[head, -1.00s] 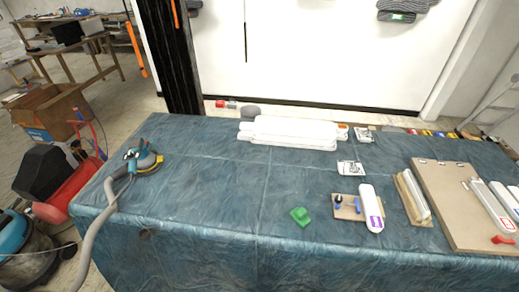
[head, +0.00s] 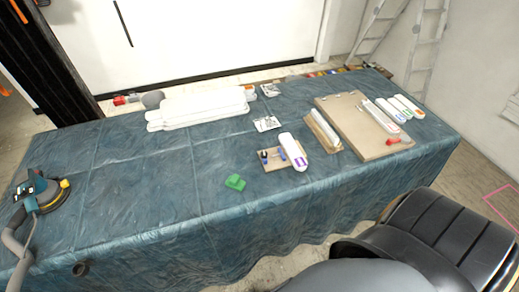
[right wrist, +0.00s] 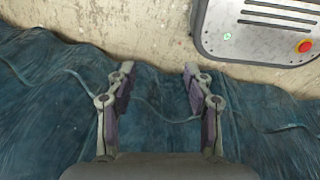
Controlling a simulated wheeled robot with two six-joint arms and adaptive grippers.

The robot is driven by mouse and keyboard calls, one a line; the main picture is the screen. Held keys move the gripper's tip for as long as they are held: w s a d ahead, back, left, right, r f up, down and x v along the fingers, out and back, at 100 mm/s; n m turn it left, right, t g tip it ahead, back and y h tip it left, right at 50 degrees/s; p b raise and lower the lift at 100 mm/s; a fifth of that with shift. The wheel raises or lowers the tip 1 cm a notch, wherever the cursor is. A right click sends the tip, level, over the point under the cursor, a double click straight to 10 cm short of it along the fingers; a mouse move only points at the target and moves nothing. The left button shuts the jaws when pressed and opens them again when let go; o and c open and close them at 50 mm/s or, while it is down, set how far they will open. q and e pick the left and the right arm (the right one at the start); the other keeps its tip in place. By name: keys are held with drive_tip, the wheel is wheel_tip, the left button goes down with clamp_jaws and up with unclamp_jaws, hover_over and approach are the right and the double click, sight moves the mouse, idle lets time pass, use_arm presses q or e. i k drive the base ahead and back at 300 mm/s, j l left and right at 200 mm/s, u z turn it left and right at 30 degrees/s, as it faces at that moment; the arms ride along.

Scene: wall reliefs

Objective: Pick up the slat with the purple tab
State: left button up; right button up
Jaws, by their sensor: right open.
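The slat with the purple tab (head: 292,150) is white with rounded ends, and its purple mark is at the near end. In the head view it lies beside or partly on a small brown board (head: 270,160), right of the middle of the table. My right gripper (right wrist: 158,72) is open and empty in the right wrist view, over the blue cloth near its edge. No slat shows between its fingers. My left gripper is in neither view.
A blue cloth covers the table (head: 130,185). The left middle is clear.

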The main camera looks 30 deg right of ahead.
sight(300, 162)
drive_tip(key=z, duration=1.4)
